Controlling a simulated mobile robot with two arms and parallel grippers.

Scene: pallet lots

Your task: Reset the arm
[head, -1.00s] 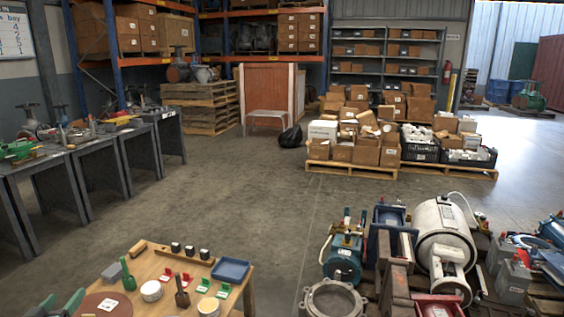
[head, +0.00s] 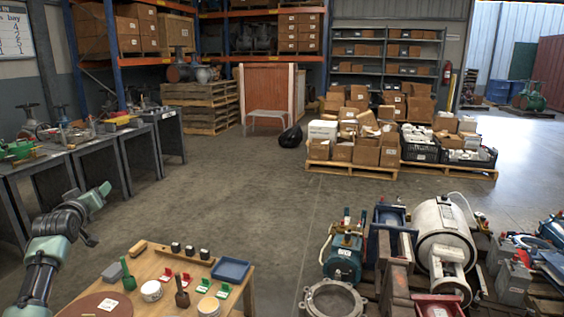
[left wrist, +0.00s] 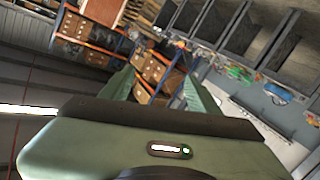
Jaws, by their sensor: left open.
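My left arm rises at the left of the head view, its green and black links bent above the near table's left side. My left gripper (head: 100,193) is at the upper end of that arm, raised in the air and away from the tabletop. In the left wrist view the two green fingers of my left gripper (left wrist: 160,92) stand apart with nothing visible between them. Shelves and boxes show far behind them, in a strongly tilted view. My right gripper is in neither view.
The near wooden table (head: 205,258) holds a blue tray (head: 231,270), a round brown board (head: 103,306) and small items. Grey workbenches (head: 98,150) line the left. Pumps and valves (head: 440,235) crowd the right front. The concrete floor between is clear.

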